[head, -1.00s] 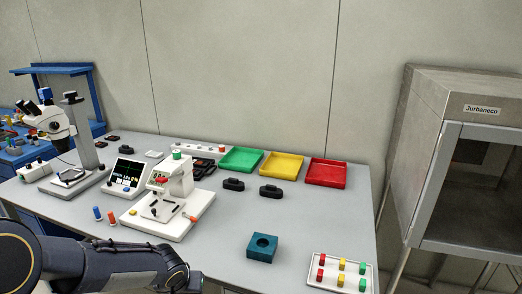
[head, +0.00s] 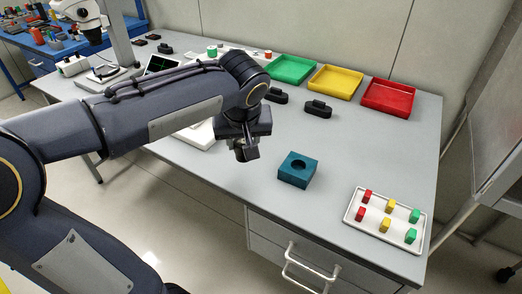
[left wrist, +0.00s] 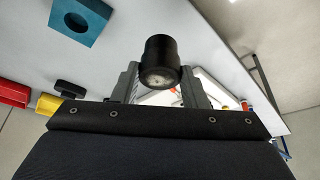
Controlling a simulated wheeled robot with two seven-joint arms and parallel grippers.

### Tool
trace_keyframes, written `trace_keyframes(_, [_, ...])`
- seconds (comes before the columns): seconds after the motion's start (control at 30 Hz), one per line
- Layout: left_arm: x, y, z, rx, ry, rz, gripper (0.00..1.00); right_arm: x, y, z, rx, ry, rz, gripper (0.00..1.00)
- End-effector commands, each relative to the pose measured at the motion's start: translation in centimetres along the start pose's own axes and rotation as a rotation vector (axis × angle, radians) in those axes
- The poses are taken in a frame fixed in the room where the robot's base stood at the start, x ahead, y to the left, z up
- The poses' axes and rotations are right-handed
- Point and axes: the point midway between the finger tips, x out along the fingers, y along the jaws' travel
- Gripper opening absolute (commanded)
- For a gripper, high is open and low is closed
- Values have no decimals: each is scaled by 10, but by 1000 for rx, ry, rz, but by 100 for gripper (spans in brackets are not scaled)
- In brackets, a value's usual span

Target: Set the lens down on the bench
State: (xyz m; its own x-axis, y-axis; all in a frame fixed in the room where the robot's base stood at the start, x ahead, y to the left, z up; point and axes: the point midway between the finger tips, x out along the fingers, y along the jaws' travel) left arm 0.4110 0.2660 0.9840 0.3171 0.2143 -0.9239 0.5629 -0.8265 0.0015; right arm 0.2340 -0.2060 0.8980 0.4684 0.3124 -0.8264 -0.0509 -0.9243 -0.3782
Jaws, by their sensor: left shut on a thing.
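The lens is a short black cylinder with a pale glassy end (left wrist: 160,62), seen between the fingers of my left gripper in the left wrist view. My left gripper (head: 243,152) is shut on it, and in the head view it hangs over the front part of the grey bench (head: 350,155), left of the teal block. The lens is small and mostly hidden by the fingers in the head view. I cannot tell the exact gap between lens and bench. My right gripper is not in view.
A teal block with a round hole (head: 298,170) stands close to the right of the gripper. A white tray with colored pegs (head: 385,243) is at the front right. Green, yellow and red bins (head: 388,97) and black holders (head: 318,109) stand behind. Bare bench lies between them.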

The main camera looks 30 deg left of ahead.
Motion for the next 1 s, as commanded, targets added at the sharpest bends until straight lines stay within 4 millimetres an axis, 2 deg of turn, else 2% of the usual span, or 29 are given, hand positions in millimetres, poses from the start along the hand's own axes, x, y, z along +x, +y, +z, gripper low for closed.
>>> trace_keyframes(0.2, [45,8,-41,0,-6,-5,15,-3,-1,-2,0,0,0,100])
trace_keyframes(0.3, [67,12,-56,2,-5,-4,15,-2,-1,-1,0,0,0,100])
trace_keyframes(0.5, [107,16,-67,4,-3,-2,15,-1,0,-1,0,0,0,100])
trace_keyframes(0.77, [124,18,-73,3,-1,0,15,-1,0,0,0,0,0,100])
trace_keyframes(0.83, [134,18,-75,3,-3,-2,15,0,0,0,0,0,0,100])
trace_keyframes(1.0, [156,18,-64,4,-2,-1,15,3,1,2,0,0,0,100])
